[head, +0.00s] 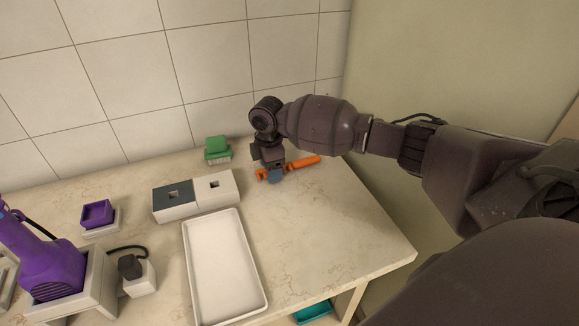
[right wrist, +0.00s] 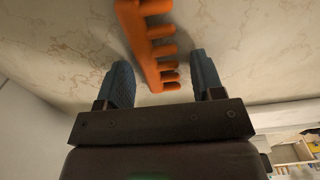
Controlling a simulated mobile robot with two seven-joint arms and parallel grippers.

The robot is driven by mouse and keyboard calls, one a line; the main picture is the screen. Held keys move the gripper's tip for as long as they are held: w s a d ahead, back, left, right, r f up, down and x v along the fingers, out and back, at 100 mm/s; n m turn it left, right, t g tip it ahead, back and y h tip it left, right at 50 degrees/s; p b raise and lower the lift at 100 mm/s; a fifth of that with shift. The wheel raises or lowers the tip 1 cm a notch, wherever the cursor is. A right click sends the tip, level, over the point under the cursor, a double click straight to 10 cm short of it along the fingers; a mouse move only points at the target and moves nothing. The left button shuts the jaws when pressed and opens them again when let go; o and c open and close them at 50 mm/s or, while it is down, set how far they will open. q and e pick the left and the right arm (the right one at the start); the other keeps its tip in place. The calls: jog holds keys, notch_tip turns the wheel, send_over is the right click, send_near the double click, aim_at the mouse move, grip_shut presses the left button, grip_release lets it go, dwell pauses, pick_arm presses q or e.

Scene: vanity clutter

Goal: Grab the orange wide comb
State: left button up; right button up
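The orange wide comb (head: 304,162) lies on the counter near the wall in the head view, its handle pointing right. My right gripper (head: 275,174) is over the comb's toothed end and hides part of it. In the right wrist view the comb (right wrist: 150,50) runs between the two blue fingertips of my right gripper (right wrist: 160,85). The fingers stand apart, with a visible gap between each finger and the comb. My left gripper is not in view.
A white tray (head: 224,312) lies in front. A white box with two square openings (head: 204,207) stands left of the comb, and a green brush (head: 217,147) is behind it. A purple hair dryer (head: 48,264) stands at the left. The counter right of the tray is clear.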

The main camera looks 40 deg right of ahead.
jog(key=c, duration=0.8)
